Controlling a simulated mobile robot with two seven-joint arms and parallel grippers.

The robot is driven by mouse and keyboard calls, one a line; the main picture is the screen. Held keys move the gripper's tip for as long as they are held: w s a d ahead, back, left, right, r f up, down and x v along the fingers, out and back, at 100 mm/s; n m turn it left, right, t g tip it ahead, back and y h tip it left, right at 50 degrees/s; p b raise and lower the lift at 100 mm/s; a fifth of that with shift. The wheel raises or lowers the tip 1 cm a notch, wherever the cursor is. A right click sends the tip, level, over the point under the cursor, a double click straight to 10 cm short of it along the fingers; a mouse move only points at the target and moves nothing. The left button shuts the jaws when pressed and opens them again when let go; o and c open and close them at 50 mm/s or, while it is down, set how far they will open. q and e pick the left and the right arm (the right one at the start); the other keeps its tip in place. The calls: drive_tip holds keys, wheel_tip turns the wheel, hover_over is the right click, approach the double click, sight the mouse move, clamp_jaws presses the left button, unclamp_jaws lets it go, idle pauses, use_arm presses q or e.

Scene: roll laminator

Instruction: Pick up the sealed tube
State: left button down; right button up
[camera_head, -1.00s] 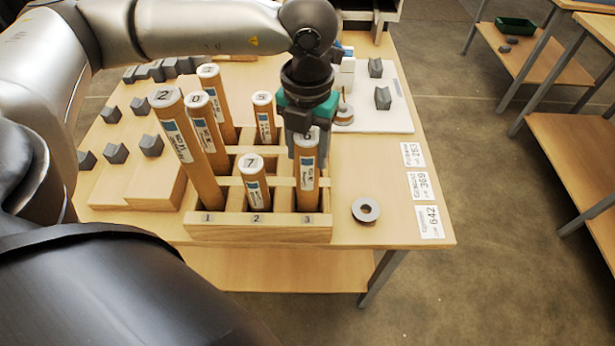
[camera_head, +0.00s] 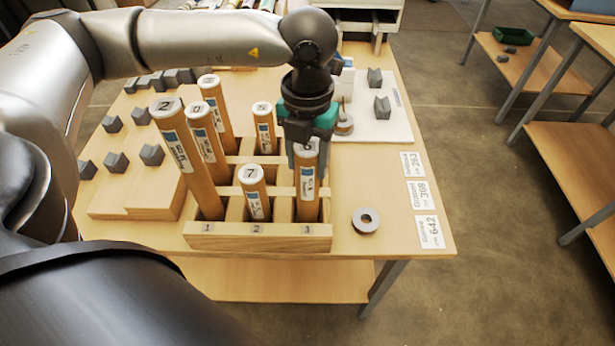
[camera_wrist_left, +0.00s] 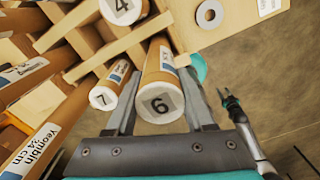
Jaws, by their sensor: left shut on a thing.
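A tan cardboard tube with a white end marked 6 (camera_head: 308,185) stands in the front right slot of the wooden rack (camera_head: 258,237). My left gripper (camera_head: 305,152) reaches down from above and is shut on its upper end. In the left wrist view, tube 6 (camera_wrist_left: 161,90) sits between the two fingers (camera_wrist_left: 160,105). Its lower end is hidden in the rack. I cannot tell which tubes are sealed. A dark gripper-like shape (camera_wrist_left: 232,103) over the floor at the right of the wrist view may be my right gripper; its fingers are too small to judge.
Tube 7 (camera_head: 253,192) stands close left of tube 6. Taller tubes 2 (camera_head: 182,150) and 0 (camera_head: 205,140) lean at the left, with tube 5 (camera_head: 263,130) behind. A grey ring (camera_head: 365,220) lies right of the rack. The table's right front is mostly clear.

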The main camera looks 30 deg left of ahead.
use_arm(q)
drive_tip(key=shift+r, duration=0.1)
wheel_tip(320, 180, up, 20)
drive_tip(key=shift+p, duration=0.45)
